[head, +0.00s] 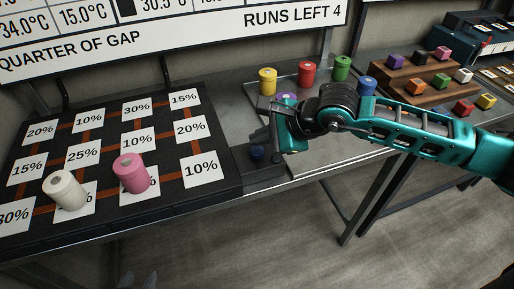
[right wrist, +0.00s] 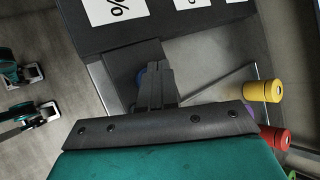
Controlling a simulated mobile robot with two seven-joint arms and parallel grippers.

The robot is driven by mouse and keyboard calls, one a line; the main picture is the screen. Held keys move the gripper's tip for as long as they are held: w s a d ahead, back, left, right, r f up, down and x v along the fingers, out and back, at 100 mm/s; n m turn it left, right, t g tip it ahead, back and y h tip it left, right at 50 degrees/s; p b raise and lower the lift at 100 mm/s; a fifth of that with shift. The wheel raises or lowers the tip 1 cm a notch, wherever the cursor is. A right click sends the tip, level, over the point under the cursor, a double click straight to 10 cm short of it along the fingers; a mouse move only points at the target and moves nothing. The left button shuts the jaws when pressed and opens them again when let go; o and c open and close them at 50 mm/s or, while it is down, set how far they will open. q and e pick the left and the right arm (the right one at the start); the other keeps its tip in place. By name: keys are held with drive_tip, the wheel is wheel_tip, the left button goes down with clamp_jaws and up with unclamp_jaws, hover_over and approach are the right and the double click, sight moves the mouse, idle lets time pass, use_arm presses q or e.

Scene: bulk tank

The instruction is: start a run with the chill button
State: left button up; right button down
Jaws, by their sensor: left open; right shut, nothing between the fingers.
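A dark blue round button (head: 257,152) sits on a small dark box (head: 262,167) at the right end of the black percent board. I read no label on it. My right gripper (head: 273,138) is shut and empty, pointing down close beside the button in the head view. In the right wrist view its closed fingers (right wrist: 154,85) overlap the blue button (right wrist: 140,76), which is partly hidden behind them. I cannot tell whether they touch. My left gripper is not in view.
The percent board (head: 225,172) carries a white cylinder (head: 65,190) and a pink one (head: 130,173). Yellow (head: 267,81), red (head: 306,73), green (head: 342,68), blue (head: 367,86) and purple cylinders stand behind my right arm. Coloured cubes sit on a wooden stepped rack (head: 405,78) at right.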

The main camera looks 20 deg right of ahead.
drive_tip(key=shift+f, duration=0.1)
idle(0.3)
drive_tip(key=shift+f+b, duration=0.4)
drive_tip(key=shift+b, duration=0.3)
drive_tip(key=shift+f+b, duration=0.5)
drive_tip(key=shift+b, duration=0.15)
idle(0.4)
drive_tip(key=shift+r, duration=0.1)
drive_tip(key=shift+r+p, duration=0.45)
drive_tip(key=shift+r, duration=0.4)
drive_tip(key=shift+r, duration=0.15)
